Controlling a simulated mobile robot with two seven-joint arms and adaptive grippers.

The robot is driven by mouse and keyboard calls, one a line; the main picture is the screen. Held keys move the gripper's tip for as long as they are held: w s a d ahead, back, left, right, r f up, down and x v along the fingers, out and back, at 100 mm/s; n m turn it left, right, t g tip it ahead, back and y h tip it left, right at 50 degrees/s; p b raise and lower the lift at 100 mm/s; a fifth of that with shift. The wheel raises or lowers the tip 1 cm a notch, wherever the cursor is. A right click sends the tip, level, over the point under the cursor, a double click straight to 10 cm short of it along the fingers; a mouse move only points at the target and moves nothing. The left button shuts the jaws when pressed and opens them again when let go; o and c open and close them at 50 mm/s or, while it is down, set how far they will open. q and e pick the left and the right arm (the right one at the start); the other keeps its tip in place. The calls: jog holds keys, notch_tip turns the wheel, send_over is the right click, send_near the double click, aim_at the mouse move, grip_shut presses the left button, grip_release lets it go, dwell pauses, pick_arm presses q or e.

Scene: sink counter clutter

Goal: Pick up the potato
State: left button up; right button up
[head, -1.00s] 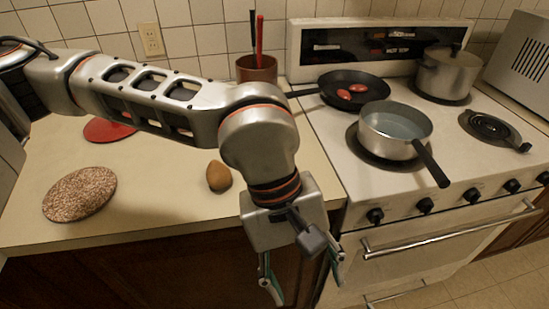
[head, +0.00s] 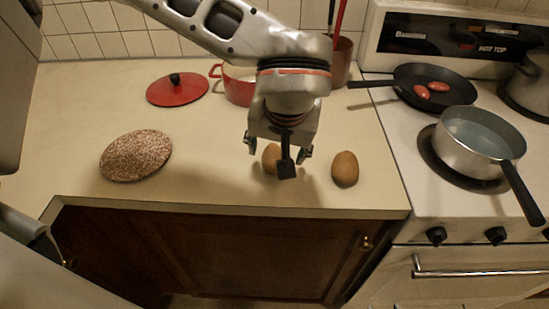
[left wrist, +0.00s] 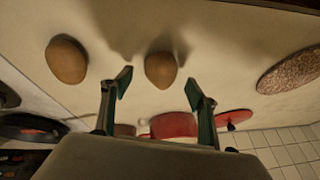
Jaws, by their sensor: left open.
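Two brown, egg-shaped things that look like potatoes lie on the counter. One potato (head: 270,155) is partly hidden behind my left gripper (head: 277,150) in the head view. The other brown potato-like thing (head: 345,168) lies to its right, clear of the gripper. In the left wrist view the first potato (left wrist: 162,69) appears between and just beyond the open fingertips of the left gripper (left wrist: 158,84), with nothing held. The second potato-like thing (left wrist: 66,59) is at the left there, outside the fingers. My right gripper is not in view.
A speckled round board (head: 136,156) and a red lid (head: 177,89) lie to the left. A red pot (head: 239,90) and a utensil holder (head: 342,62) stand behind the gripper. The stove at right bears a frying pan (head: 455,92) and a saucepan (head: 472,160).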

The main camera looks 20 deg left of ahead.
aim_at(276, 154)
pick_arm(q)
jog(key=shift+x, duration=1.5)
jog(key=shift+w, duration=0.1)
jog(key=c, duration=1.3)
jog(key=shift+r, duration=0.1)
